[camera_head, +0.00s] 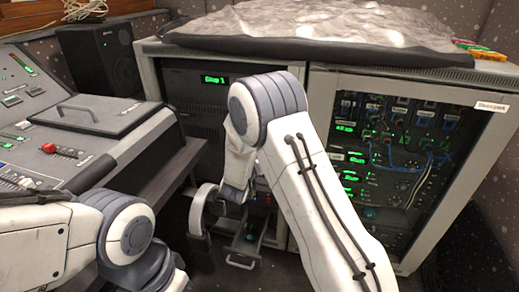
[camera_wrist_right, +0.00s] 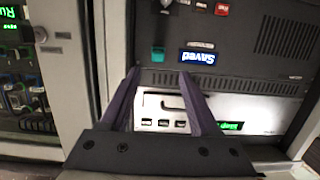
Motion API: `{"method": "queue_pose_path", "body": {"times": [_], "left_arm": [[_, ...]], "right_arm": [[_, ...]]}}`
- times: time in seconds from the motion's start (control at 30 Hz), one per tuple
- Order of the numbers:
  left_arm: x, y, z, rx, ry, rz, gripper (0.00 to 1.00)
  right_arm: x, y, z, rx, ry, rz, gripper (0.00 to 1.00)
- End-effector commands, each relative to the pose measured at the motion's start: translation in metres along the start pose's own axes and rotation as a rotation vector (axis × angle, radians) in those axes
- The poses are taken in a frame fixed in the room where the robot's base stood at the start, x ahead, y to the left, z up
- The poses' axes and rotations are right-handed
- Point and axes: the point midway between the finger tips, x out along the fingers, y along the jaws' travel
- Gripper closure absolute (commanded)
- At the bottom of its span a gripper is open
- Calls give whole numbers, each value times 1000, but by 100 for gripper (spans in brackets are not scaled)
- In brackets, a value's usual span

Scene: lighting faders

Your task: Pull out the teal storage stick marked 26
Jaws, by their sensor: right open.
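In the right wrist view, a small teal stick (camera_wrist_right: 158,53) sticks out of a dark rack panel (camera_wrist_right: 245,85). Its marking is too small to read. My right gripper (camera_wrist_right: 157,72) is open and empty, its two purple-grey fingers pointing at the panel. The fingertips appear on either side of the stick's line, a little short of it in the picture; I cannot tell the depth gap. In the head view, my right arm covers the middle of the rack and hides the stick. My left gripper is out of view; only its arm shows at lower left.
A blue "Saved" display (camera_wrist_right: 197,58), upside down, sits beside the stick. A red piece (camera_wrist_right: 222,8) is at the wrist view's top. A fader console (camera_head: 100,115) stands left, a cabled rack (camera_head: 390,150) right, and a grey cover (camera_head: 320,25) lies on top.

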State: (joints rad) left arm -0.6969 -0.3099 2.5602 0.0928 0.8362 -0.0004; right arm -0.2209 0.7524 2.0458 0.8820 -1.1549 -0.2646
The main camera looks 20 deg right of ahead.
Motion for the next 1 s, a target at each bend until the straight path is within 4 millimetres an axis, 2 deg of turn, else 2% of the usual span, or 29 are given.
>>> {"method": "queue_pose_path", "body": {"times": [0.17, 0.47, 0.7, 1.0], "left_arm": [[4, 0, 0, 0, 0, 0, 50], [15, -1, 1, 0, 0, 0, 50], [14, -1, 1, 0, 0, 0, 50], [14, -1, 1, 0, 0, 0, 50]], "right_arm": [[12, 3, 0, 1, 19, 18, 38], [54, 4, 0, 1, 17, 16, 38], [81, 4, -2, -1, 16, 15, 38], [90, 3, -3, 0, 16, 13, 38]]}}
